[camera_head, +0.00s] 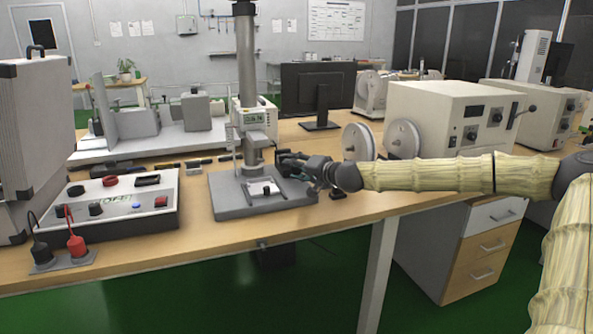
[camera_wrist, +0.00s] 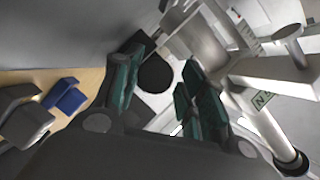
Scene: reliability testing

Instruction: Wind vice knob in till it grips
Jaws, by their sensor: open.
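The vice (camera_head: 262,189) is a small light block on the grey base plate (camera_head: 228,202) of a column test stand (camera_head: 248,90). My gripper (camera_head: 287,164) comes in from the right, low beside the column, on the vice's right side. In the wrist view my gripper (camera_wrist: 160,90) has its two teal-padded fingers apart. A round black knob (camera_wrist: 156,74) shows in the gap between them, nearer the left finger. I cannot tell whether either finger touches it. In the head view the knob cannot be made out. The vice's jaws are too small to judge.
A control box (camera_head: 125,205) with knobs and red and black plugs stands left of the base plate. Two grey discs (camera_head: 403,139) and a cream instrument (camera_head: 450,115) stand behind my forearm. A monitor (camera_head: 318,90) is further back. The wrist view shows a blue block (camera_wrist: 65,95).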

